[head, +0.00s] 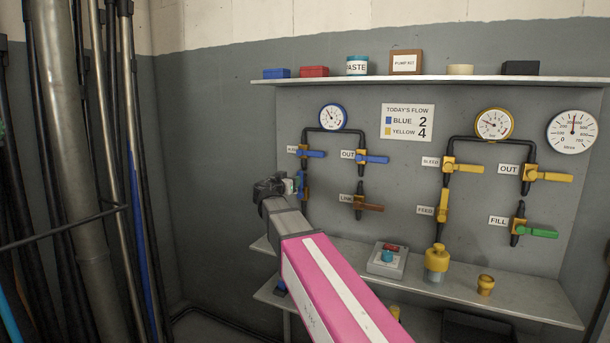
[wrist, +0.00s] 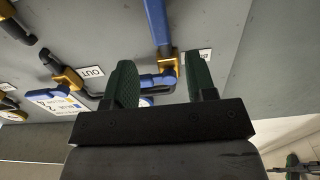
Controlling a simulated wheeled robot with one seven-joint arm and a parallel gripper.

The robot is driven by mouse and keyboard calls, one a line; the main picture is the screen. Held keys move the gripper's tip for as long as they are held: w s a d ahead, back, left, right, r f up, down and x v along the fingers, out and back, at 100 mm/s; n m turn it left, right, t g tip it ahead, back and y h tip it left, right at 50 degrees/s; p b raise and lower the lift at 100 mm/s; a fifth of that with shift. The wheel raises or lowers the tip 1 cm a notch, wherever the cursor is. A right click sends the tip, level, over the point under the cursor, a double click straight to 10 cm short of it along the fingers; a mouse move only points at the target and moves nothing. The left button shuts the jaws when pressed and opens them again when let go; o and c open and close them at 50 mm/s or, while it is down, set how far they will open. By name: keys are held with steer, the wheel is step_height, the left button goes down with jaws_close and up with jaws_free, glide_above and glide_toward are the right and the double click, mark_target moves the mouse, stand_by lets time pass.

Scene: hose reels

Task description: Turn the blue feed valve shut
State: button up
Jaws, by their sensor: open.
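The blue feed valve's handle (head: 301,181) stands upright at the lower left of the panel, partly hidden by my gripper (head: 292,185). In the wrist view, which is roughly upside down, a vertical blue handle (wrist: 157,25), apparently the feed one, enters from the top. My gripper (wrist: 162,82) is open there, with a green finger on each side and nothing held. Its fingers lie close to the handle in the head view. Contact cannot be told. The feed label is not visible.
The blue bleed handle (head: 312,154) sits just above, pointing right; the blue out handle (head: 373,160) and brown link handle (head: 369,208) are to its right. Yellow and green valves fill the panel's right. A shelf (head: 530,303) with a button box (head: 388,260) runs below.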

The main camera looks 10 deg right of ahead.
mark_target(302, 174)
steer(key=x, duration=1)
steer(key=shift+w+d, duration=0.1)
steer(key=shift+w, duration=0.05)
steer(key=shift+c, duration=0.3)
jaws_close()
